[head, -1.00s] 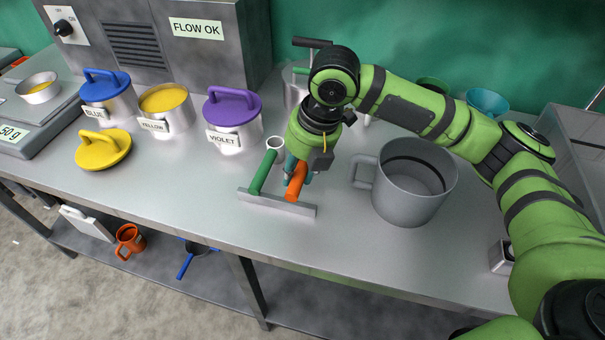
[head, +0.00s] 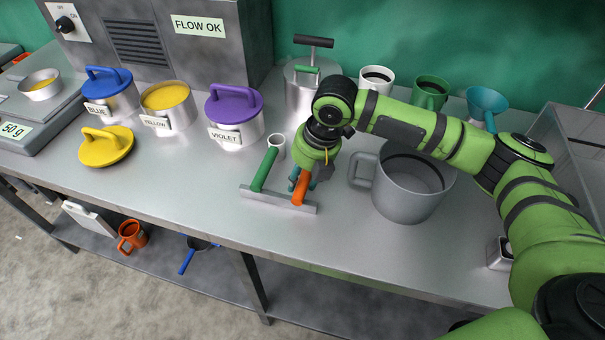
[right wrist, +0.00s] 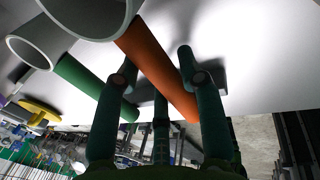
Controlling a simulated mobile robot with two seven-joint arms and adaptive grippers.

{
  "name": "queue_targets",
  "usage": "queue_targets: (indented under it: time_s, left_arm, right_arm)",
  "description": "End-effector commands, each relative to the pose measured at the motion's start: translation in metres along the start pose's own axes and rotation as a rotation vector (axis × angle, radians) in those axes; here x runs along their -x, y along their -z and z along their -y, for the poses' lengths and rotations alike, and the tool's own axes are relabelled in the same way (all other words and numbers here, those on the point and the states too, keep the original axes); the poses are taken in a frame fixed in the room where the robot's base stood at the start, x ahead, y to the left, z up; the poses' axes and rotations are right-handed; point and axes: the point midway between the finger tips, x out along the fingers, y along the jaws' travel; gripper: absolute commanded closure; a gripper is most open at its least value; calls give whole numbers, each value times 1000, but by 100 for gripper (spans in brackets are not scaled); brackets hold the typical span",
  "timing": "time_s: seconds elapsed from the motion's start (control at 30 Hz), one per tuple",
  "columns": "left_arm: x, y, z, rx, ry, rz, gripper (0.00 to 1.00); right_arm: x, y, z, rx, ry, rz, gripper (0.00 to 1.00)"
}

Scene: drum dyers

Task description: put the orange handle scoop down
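The orange handle scoop lies with its orange handle (head: 301,187) across the grey metal rest (head: 262,197) at the front of the bench. In the head view its cup is hidden behind my right gripper; in the right wrist view the pale cup (right wrist: 92,14) shows at the top. My right gripper (head: 299,180) is low over the handle. In the right wrist view its teal fingers (right wrist: 156,68) stand apart on both sides of the orange handle, with a gap visible at the left finger, so it looks open. My left gripper is not in view.
A green handle scoop (head: 264,170) lies on the rest just left of the orange one. A large grey pitcher (head: 408,200) stands close on the right. Violet (head: 234,115), yellow (head: 167,105) and blue (head: 109,92) pots stand left. The bench front between is clear.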

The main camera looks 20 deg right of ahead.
Motion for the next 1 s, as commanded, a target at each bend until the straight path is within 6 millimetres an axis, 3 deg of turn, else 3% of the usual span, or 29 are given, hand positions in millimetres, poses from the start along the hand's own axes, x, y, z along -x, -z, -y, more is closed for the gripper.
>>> queue_targets:
  time_s: [0.47,1.0]
  left_arm:
    - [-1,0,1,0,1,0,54]
    - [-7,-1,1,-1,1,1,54]
  right_arm:
    - [10,-1,-2,0,-3,3,43]
    - [110,-1,-2,-1,-3,2,43]
